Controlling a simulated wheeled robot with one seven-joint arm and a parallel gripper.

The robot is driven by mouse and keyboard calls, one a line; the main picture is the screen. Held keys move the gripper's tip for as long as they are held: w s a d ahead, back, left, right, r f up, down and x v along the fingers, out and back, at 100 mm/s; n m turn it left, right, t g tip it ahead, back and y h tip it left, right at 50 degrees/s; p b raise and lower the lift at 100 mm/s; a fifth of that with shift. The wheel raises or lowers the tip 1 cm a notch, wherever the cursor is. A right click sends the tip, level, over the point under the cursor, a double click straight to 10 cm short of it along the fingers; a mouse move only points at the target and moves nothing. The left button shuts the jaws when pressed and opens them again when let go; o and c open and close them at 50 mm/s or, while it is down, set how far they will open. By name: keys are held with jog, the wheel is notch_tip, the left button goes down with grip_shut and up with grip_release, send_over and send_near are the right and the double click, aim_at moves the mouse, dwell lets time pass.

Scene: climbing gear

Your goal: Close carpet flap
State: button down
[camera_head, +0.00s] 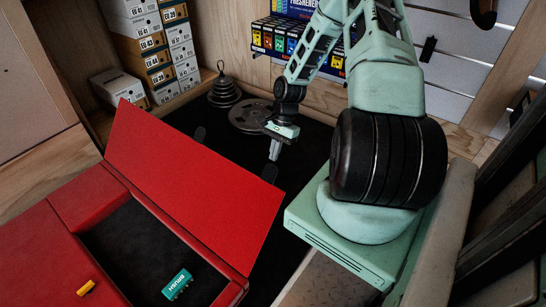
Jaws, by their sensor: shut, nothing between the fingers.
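The carpet flap is a large flat red panel (185,175), raised and tilted up along the far side of a red box-like base (85,245). The base has an open recess with a dark floor (140,250). A small teal block with white lettering (177,283) lies in the recess, near its front. My gripper (275,153) hangs fingers down behind the flap, to the right of its upper edge, over the dark floor. It is shut and empty. It looks apart from the flap, though the exact distance is hard to tell.
A small yellow piece (86,288) lies on the red base at lower left. Stacked weight plates (224,92) and a flat disc (251,116) stand on the black mat behind my gripper. Shoe boxes (155,45) line the back left. A display of small boxes (278,38) stands at the back.

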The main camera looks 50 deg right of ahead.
jog(key=b+x, duration=0.3)
jog(key=x, duration=0.5)
jog(key=shift+s+a+r+b, duration=0.1)
jog(key=shift+a+r+b, duration=0.55)
jog(key=shift+a+r, duration=0.85)
jog(key=shift+f, duration=0.1)
